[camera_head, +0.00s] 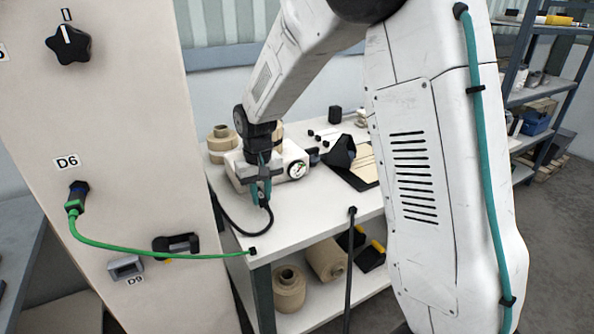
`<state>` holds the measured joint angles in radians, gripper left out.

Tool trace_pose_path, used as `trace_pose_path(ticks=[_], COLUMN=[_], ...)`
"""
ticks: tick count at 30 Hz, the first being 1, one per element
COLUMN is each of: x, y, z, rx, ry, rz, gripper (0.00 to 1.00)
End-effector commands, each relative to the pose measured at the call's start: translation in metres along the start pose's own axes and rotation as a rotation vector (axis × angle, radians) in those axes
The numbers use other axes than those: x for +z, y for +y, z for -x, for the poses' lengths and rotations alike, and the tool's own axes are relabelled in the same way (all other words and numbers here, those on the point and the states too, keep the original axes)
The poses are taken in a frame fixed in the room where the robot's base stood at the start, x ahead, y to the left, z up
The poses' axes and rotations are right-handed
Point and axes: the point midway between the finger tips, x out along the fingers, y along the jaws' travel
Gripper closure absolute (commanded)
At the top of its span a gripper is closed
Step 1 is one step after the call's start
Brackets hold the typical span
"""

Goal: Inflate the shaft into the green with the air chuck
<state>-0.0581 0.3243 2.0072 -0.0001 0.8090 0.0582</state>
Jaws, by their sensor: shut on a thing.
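My gripper (261,190) points down over the left part of the white bench and is shut on a small dark piece at the end of a black hose (240,232). The piece looks like the air chuck, mostly hidden by the fingers. Just behind my gripper is a pale unit with a round white gauge (297,170) on its right. The gauge has coloured marks, but its needle is too small to read. I cannot make out the shaft or its valve clearly, nor whether the chuck touches it.
Brown kraft rolls (221,141) stand behind my gripper. A black clipboard (353,176) and small dark parts lie to the right. A panel (115,220) with a green cable (150,249) stands at the left.

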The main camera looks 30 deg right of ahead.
Motion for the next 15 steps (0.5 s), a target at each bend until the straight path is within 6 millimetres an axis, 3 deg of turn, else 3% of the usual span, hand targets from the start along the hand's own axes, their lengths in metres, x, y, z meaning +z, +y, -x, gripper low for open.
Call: trace_pose_path(ticks=[5, 15], x=[0.004, 0.032], y=[0.000, 0.000], z=[0.001, 0.001], rx=[0.000, 0.000], ry=[0.002, 0.002], rz=[0.000, 0.000], gripper=[1.00, 1.00])
